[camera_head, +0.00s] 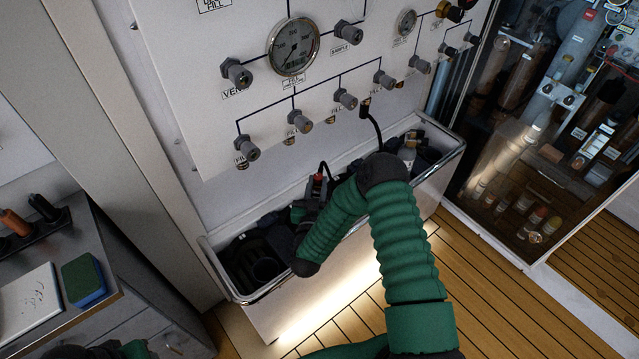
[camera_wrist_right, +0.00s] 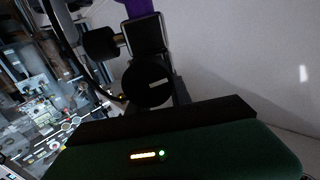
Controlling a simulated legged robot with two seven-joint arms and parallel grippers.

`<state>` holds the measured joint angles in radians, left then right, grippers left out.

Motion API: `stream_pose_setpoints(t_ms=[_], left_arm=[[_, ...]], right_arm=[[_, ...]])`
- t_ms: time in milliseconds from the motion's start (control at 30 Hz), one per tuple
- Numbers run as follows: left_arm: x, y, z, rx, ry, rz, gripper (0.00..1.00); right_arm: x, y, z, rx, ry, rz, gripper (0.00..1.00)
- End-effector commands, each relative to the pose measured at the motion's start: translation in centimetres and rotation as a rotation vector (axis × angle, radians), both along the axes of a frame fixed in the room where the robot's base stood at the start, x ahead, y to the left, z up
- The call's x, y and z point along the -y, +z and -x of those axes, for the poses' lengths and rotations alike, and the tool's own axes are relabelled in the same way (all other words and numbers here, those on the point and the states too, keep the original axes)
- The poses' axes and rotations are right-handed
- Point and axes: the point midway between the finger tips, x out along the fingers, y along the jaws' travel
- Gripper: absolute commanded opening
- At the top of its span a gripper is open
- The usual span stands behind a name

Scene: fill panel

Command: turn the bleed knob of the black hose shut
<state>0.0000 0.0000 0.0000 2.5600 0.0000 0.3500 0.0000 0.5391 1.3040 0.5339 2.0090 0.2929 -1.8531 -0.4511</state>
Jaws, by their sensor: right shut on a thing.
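The black hose (camera_head: 376,128) hangs from a fill fitting low on the white panel and curves down behind my right arm. In the wrist view a dark hose (camera_wrist_right: 70,50) runs down the left side. A round black knob (camera_wrist_right: 148,84) with a small white label stands right in front of my right gripper (camera_wrist_right: 150,103), which is shut on it. The finger contact is dark and hard to make out. In the head view my right gripper (camera_head: 314,203) is down at the trough, mostly hidden by my green forearm. Only a bit of my left arm shows at the bottom left.
The metal trough (camera_head: 450,167) under the panel (camera_head: 195,90) holds dark gear and a red-topped fitting (camera_head: 319,179). Several grey valve knobs and a gauge (camera_head: 293,46) sit above. A glass-fronted cabinet (camera_head: 520,150) stands right, a counter (camera_head: 130,270) left.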

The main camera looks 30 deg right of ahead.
Motion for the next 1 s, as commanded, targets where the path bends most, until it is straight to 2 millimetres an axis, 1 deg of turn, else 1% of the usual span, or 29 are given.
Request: stream_pose_setpoints(t_ms=[33, 267, 600, 800, 1000], left_arm=[[0.0, 0.1, 0.0, 0.000, 0.000, 0.000, 0.36], [0.0, -0.4, 0.0, 0.000, 0.000, 0.000, 0.36], [0.0, -2.4, 0.0, 0.000, 0.000, 0.000, 0.36], [0.0, -3.7, 0.0, 0.000, 0.000, 0.000, 0.36], [0.0, -4.5, 0.0, 0.000, 0.000, 0.000, 0.36]], right_arm=[[-0.3, 0.2, -0.2, 0.006, -0.039, 0.002, 0.00], [-0.6, 0.1, -0.7, 0.009, -0.260, 0.000, 0.00], [-0.8, -0.2, -1.2, 0.008, -0.558, -0.001, 0.00], [-0.8, -0.1, -1.5, 0.008, -0.683, 0.000, 0.00], [-0.8, 0.0, -1.6, 0.007, -0.759, 0.000, 0.00]])
